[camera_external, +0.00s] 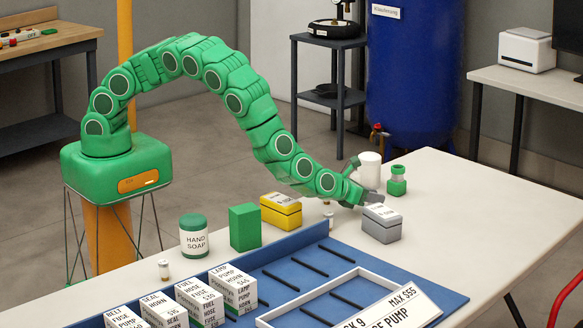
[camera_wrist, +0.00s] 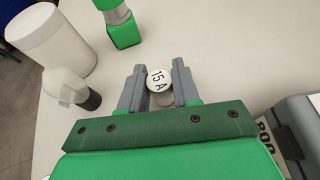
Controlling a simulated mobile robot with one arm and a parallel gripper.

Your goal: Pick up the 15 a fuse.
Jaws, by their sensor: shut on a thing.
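The 15 A fuse (camera_wrist: 159,79) is a small round piece with a white top marked "15 A". In the wrist view it sits between the two grey fingers of my gripper (camera_wrist: 159,72), near their tips, with the fingers against its sides. In the external view my gripper (camera_external: 370,194) is low over the white table, just behind the grey box (camera_external: 381,225). The fuse cannot be made out there. I cannot tell whether the fuse still touches the table.
A white cylinder (camera_external: 369,170), a green item (camera_external: 397,181) and a dark-capped bottle (camera_wrist: 73,90) stand close by. A blue rack (camera_external: 300,262) with several labelled boxes lies in front.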

